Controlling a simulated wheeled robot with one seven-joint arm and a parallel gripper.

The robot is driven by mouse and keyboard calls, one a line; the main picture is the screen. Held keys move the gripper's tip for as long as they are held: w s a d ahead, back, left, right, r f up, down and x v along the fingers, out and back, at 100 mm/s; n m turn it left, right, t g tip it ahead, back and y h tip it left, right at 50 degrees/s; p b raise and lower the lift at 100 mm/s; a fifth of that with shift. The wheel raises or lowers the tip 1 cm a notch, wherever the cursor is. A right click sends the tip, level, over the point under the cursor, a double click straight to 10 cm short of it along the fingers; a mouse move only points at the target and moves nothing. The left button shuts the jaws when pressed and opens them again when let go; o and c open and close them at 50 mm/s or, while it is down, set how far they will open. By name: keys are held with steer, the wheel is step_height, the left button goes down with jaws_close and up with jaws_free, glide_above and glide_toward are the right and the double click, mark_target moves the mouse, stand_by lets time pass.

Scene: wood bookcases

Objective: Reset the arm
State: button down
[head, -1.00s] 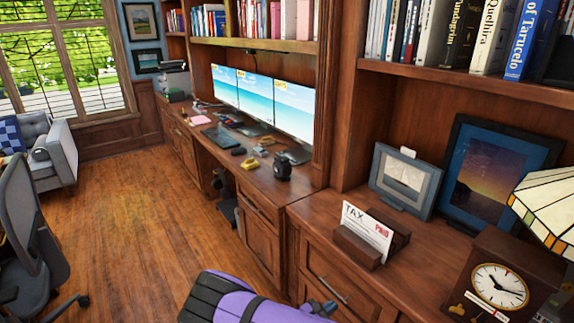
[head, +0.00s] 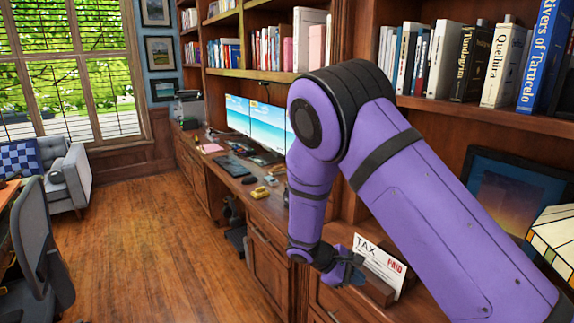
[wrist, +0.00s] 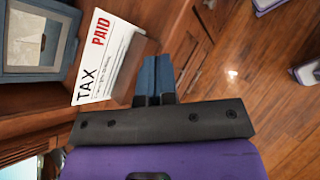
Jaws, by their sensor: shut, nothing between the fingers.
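My purple arm now crosses the right half of the head view, bent at a black elbow joint. My gripper (head: 352,272) hangs low in front of the desk edge, close to the letter holder. In the wrist view my gripper (wrist: 154,72) shows its two blue fingers together with nothing between them. The tax letter marked PAID (wrist: 107,58) is just left of the fingers in the wrist view. It also shows behind my gripper in the head view (head: 382,262). I cannot tell whether the gripper touches the letter or its holder.
The wooden desk (head: 262,207) runs along the bookcase with monitors (head: 252,122) and small items on it. A framed picture (head: 500,203) and a stained-glass lamp (head: 553,240) stand at right. An office chair (head: 40,250) is at left. The wood floor (head: 150,230) between is clear.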

steer(key=s+d+r+m+y, duration=0.2)
steer(key=s+d+r, duration=0.1)
steer(key=r, duration=0.5)
steer(key=s+d+r+m+y, duration=0.3)
steer(key=r, duration=0.5)
steer(key=s+d+r+m+y, duration=0.2)
steer(key=s+r, duration=0.1)
steer(key=r, duration=0.5)
steer(key=s+d+r+m+t+y, duration=0.1)
steer(key=s+d+r+m+t, duration=0.1)
steer(key=s+r, duration=0.3)
steer(key=s+d+r+m+t+y, duration=0.2)
steer(key=s+r, duration=0.4)
steer(key=s, duration=0.7)
steer(key=shift+s+r+m+t+y, duration=0.25)
steer(key=shift+s+m+t, duration=0.2)
steer(key=shift+t, duration=0.45)
